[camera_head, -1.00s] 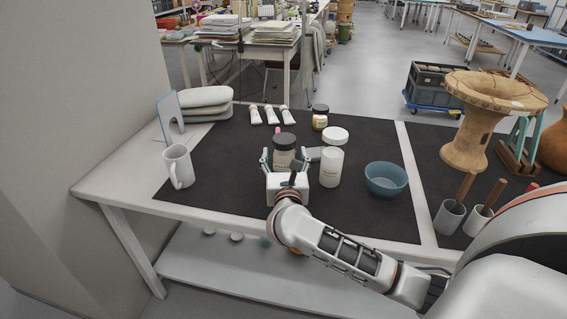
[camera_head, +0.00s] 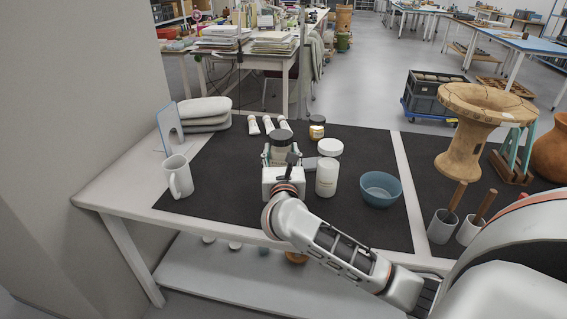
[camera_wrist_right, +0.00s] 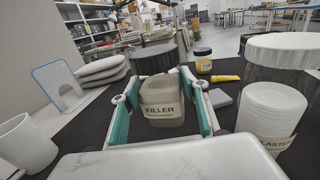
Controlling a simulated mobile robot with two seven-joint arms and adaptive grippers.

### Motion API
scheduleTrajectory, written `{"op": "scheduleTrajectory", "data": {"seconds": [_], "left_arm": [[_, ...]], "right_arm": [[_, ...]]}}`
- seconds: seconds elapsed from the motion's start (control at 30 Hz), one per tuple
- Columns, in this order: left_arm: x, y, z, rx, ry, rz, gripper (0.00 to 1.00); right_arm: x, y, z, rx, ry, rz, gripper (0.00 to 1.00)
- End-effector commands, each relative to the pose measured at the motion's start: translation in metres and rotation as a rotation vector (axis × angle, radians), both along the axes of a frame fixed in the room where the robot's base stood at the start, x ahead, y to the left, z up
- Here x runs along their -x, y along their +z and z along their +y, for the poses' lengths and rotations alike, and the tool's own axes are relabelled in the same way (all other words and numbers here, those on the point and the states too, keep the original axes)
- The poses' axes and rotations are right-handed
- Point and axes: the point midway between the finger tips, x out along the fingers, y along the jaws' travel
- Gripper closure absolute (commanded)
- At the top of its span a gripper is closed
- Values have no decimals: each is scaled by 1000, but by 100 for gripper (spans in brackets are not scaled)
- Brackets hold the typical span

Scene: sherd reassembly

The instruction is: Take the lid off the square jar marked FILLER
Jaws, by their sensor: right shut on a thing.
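The square jar marked FILLER (camera_wrist_right: 165,95) is a beige-grey body with a cream label in the right wrist view. A round dark lid (camera_wrist_right: 152,60) shows directly above it; the lid (camera_head: 281,141) also shows above the gripper in the head view. Whether lid and jar touch is hard to tell. My right gripper (camera_head: 281,157) is shut on the jar body, with teal pads (camera_wrist_right: 162,88) on either side of it. The jar's body and base are mostly hidden behind the gripper in the head view. My left gripper is not in view.
Close on the right stands a white jar (camera_head: 326,179), labelled PLASTER in the wrist view, with a white lid (camera_head: 330,147) above it. A blue bowl (camera_head: 380,190) stands farther right, a white mug (camera_head: 178,177) left. Tubes and a small jar (camera_head: 317,127) lie behind.

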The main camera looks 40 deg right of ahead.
Motion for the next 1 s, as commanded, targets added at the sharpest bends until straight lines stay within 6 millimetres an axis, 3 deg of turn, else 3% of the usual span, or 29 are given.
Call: {"op": "scheduleTrajectory", "data": {"seconds": [0.03,0.1,0.43,0.7,1.0], "left_arm": [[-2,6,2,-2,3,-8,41],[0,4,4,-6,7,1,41],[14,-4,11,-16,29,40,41],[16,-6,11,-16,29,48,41],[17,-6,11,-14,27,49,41]], "right_arm": [[0,29,0,0,1,-21,92],[0,49,0,-1,1,-23,92],[0,125,0,1,0,-16,92],[0,152,0,2,0,-10,92],[0,154,0,3,0,-6,92]]}}
